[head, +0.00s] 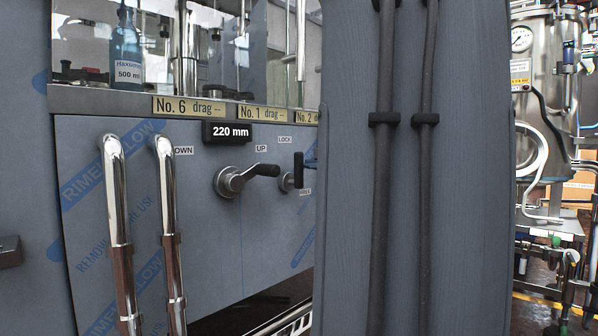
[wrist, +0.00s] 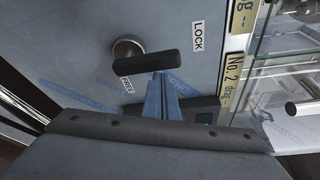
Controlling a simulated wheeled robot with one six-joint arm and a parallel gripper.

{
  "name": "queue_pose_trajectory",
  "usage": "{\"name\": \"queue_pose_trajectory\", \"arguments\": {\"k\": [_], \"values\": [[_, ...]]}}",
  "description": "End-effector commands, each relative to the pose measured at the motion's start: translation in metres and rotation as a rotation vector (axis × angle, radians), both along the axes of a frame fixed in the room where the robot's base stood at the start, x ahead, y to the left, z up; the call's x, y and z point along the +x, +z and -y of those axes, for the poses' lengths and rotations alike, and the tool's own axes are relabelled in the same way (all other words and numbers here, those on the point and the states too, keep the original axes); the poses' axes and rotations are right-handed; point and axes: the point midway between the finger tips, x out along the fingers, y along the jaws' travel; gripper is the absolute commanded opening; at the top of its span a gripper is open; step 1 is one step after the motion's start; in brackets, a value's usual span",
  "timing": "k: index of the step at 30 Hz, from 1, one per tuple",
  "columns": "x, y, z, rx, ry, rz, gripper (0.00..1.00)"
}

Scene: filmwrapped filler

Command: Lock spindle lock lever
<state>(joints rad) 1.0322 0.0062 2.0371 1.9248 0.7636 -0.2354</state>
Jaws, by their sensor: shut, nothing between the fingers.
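The spindle lock lever has a black bar handle (head: 298,170) and a round metal hub (head: 286,182) on the grey panel. In the head view the bar stands upright, between the LOCK label (head: 285,140) above and the lower label beneath. The wrist view shows the lever (wrist: 146,63), the LOCK label (wrist: 198,36) and the FREE label (wrist: 127,86). My gripper (wrist: 161,75) is shut and empty, its blue fingertips close beside the bar's side. Whether they touch it I cannot tell. In the head view my arm hides most of the gripper (head: 309,163).
A crank with a black handle (head: 263,170) sits left of the lever, under the 220 mm display (head: 227,131). Two chrome vertical handles (head: 117,200) stand farther left. A glass enclosure with a blue bottle (head: 126,50) is above. A steel vessel (head: 540,90) stands at right.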

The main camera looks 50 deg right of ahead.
Motion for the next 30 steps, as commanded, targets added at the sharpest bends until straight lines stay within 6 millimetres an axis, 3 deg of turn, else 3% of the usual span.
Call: {"name": "queue_pose_trajectory", "arguments": {"k": [22,30], "values": [[-0.002,0.003,0.000,-0.002,0.003,0.004,0.00],[0.001,0.001,0.025,-0.001,0.003,0.001,0.00]]}}
